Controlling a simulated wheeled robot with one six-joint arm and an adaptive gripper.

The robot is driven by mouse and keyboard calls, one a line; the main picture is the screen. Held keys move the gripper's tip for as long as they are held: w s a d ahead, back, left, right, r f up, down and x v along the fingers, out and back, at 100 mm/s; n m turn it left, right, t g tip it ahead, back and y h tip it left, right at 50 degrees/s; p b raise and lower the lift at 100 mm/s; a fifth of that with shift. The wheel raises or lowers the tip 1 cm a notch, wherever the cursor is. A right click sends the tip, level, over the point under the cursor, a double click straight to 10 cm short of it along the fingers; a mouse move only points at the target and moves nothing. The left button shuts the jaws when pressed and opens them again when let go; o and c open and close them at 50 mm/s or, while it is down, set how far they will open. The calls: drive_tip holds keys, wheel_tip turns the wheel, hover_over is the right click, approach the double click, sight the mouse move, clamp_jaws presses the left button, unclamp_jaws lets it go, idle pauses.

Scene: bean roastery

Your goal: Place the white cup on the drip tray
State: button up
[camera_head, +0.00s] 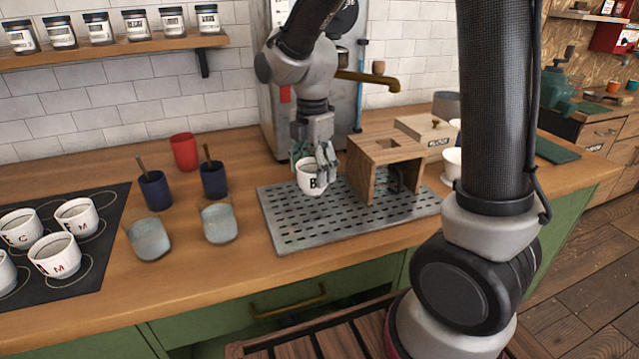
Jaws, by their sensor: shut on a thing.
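A white cup (309,181) with a dark letter on its side is at the back left part of the drip tray (290,226). My gripper (316,160) comes down from above and is shut on the cup at its rim. The cup looks upright. I cannot tell whether its base touches the tray or hangs just above it. The drip tray is a flat metal plate with rows of slots, lying on the wooden counter. My gripper's fingers hide part of the cup's rim and right side.
A wooden box stand (375,175) stands on the tray right of the cup. Two blue cups (155,190), a red cup (184,151) and two glassy grey cups (219,223) stand left of the tray. White lettered cups sit on a black mat (105,235). The tray's front left is clear.

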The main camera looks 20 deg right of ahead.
sight(313, 183)
drive_tip(key=shift+f, duration=1.9)
drive_tip(key=shift+f, duration=0.2)
drive_tip(key=o, duration=1.2)
drive_tip(key=shift+c, duration=0.2)
drive_tip(key=shift+r, duration=0.15)
